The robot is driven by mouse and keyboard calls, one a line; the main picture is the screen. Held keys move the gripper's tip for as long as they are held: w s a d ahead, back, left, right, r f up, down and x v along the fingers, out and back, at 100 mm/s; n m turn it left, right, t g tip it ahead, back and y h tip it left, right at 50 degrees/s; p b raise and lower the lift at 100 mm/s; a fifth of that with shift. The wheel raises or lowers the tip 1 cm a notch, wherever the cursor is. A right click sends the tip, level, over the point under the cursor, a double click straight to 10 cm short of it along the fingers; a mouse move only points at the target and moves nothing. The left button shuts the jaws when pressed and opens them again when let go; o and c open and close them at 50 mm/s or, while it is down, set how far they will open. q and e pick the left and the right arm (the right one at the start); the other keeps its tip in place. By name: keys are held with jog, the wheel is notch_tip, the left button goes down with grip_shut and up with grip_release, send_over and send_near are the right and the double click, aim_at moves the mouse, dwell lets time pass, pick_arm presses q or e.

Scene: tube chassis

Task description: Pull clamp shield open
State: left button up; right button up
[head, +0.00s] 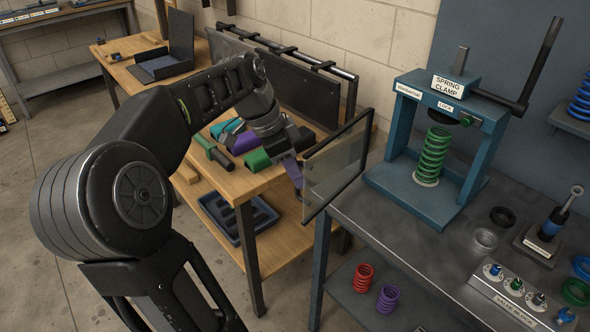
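The spring clamp (440,112) is a blue-green press frame with a black lever, standing on the dark metal bench. A green coil spring (432,157) stands upright inside it. The clamp shield (335,168) is a clear panel with a dark frame. It stands to the left of the clamp, swung out from the clamp's front, over the bench's left edge. My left gripper (294,168) is at the shield's outer left edge; I cannot tell whether it touches it. Its fingers are small and partly hidden, with a purple patch beside them. My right gripper is not in view.
A wooden table (235,185) with coloured parts stands behind my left arm. On the metal bench are a valve block (505,295), a dark tool in a stand (548,228) and small rings. Red (363,278) and purple springs sit on the shelf below.

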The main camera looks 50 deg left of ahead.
pick_arm(q)
jog(key=p+v, duration=0.1)
jog(key=v, duration=0.6)
jog(key=shift+r, duration=0.4)
jog(key=shift+s, duration=0.1)
